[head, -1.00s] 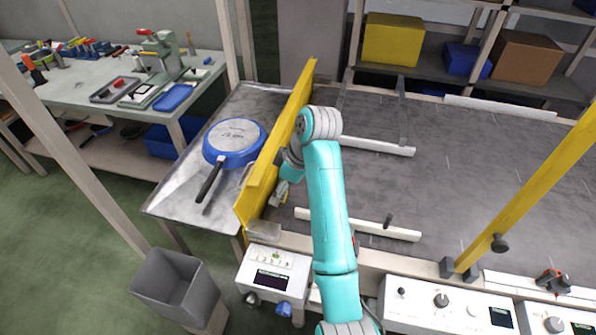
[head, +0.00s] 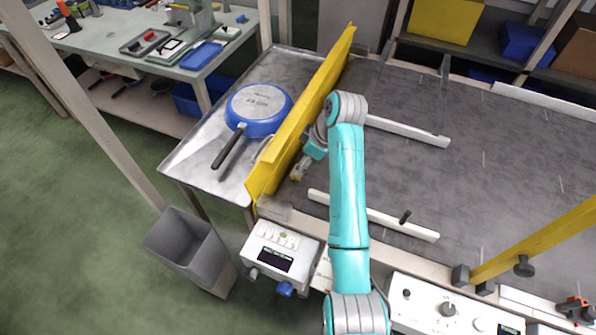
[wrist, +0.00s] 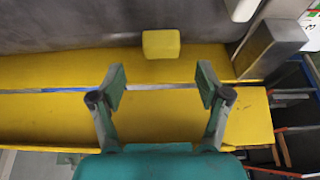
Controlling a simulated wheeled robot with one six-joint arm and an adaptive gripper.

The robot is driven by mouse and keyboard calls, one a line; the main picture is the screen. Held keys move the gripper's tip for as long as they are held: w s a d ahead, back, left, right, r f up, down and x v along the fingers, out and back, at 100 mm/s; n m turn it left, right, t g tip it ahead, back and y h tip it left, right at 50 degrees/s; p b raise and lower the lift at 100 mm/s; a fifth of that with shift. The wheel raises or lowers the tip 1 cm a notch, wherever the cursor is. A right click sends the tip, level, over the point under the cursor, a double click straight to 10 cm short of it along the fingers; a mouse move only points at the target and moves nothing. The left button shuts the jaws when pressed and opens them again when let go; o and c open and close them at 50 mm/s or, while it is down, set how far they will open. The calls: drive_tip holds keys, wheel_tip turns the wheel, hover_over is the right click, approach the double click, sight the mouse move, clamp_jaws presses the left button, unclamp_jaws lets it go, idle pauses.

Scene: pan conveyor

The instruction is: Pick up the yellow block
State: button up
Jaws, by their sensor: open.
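In the head view my arm reaches to the belt side of the yellow rail (head: 312,100). A small yellowish patch shows by the gripper there, but I cannot tell whether it is the block.
A blue pan (head: 258,110) lies on the metal table left of the rail. White bars (head: 405,130) lie on the belt (head: 500,160). A control box (head: 280,256) and a grey bin (head: 187,250) stand in front. Much of the belt to the right is clear.

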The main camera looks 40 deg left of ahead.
drive_tip(key=x, duration=0.4)
drive_tip(key=shift+s+d+f, duration=0.1)
drive_tip(key=shift+f, duration=0.05)
drive_tip(key=c, duration=0.8)
drive_tip(key=shift+c, duration=0.2)
